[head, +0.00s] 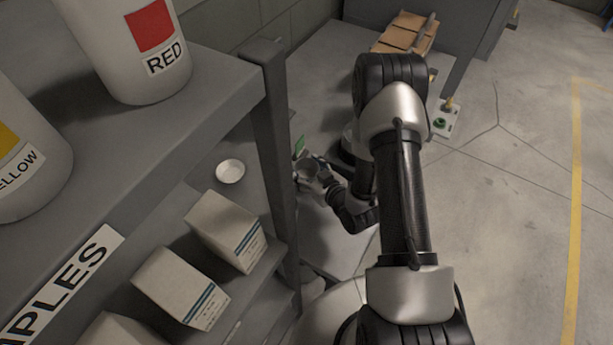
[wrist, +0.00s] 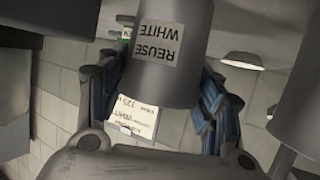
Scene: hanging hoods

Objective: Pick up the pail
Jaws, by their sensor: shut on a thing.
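The pail (wrist: 172,52) is a grey vessel with a label reading "REUSE WHITE", upside down in the wrist view. My gripper (wrist: 160,98) is shut on it, with blue-lined fingers on both sides of its body. A white card with small writing (wrist: 138,118) shows against the pail's edge, between the fingers. In the head view the pail (head: 307,170) is small and partly hidden by my gripper (head: 316,178), beside the shelf post. I cannot tell from these frames whether the pail's base touches anything.
A shelf post (head: 275,150) stands close left of the gripper. The lower shelf holds a white dish (head: 230,171) and several boxes (head: 225,232). The upper shelf carries tubs marked RED (head: 140,50) and YELLOW (head: 25,150). Open floor (head: 510,200) lies right.

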